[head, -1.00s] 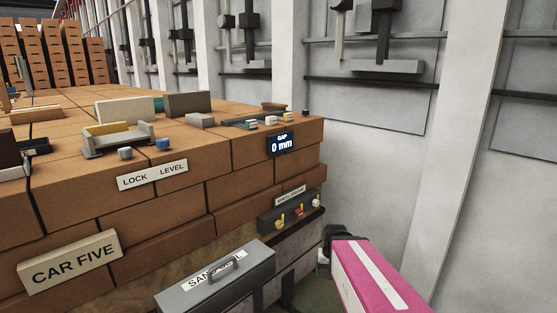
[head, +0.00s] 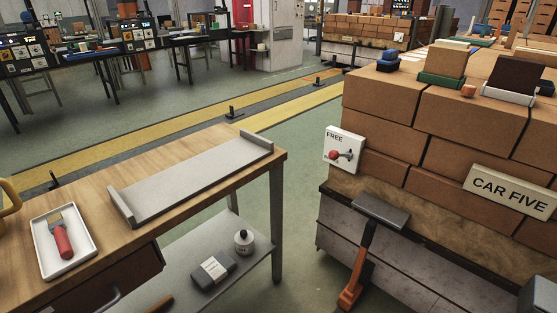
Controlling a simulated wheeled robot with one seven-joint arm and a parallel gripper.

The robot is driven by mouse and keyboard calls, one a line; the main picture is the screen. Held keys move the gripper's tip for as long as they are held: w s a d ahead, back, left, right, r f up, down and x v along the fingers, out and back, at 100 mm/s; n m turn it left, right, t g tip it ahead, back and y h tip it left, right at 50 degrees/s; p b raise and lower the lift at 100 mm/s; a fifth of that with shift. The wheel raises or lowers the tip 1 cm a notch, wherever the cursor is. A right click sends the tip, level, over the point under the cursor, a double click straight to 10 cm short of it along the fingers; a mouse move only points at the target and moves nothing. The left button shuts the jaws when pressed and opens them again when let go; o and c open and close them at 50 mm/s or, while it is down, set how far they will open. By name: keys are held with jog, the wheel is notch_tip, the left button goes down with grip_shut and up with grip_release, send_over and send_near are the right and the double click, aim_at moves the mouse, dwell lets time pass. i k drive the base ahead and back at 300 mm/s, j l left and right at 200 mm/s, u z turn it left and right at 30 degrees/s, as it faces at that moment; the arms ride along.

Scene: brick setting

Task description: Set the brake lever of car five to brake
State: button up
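The brake lever (head: 337,155) has a red knob and sits on a white plate (head: 344,143) fixed to the left end of the brick stack of car five. The plate reads FREE at its top; any other marking on it is not readable. The lever points left, with its knob near the left part of the plate. The CAR FIVE sign (head: 509,194) is on the long side of the stack at right. My gripper is not in view.
A wooden workbench (head: 190,155) stands at left, with a grey tray and a white tray (head: 62,243) holding a red-handled brush. A grey-headed tool with an orange handle (head: 362,262) stands against the car. Green floor lies open between bench and car.

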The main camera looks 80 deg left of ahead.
aim_at(333, 155)
jog(key=k+j+u, duration=0.1)
jog(key=u, duration=0.4)
jog(key=k+j+u, duration=0.1)
jog(key=u, duration=0.4)
jog(key=j+u, duration=0.2)
jog(key=u, duration=0.25)
jog(key=l+u, duration=0.2)
jog(key=u, duration=0.2)
jog(key=l+u, duration=0.25)
jog(key=u, duration=0.15)
jog(key=l+u, duration=0.35)
jog(key=k+l+u, duration=0.1)
jog(key=u, duration=0.3)
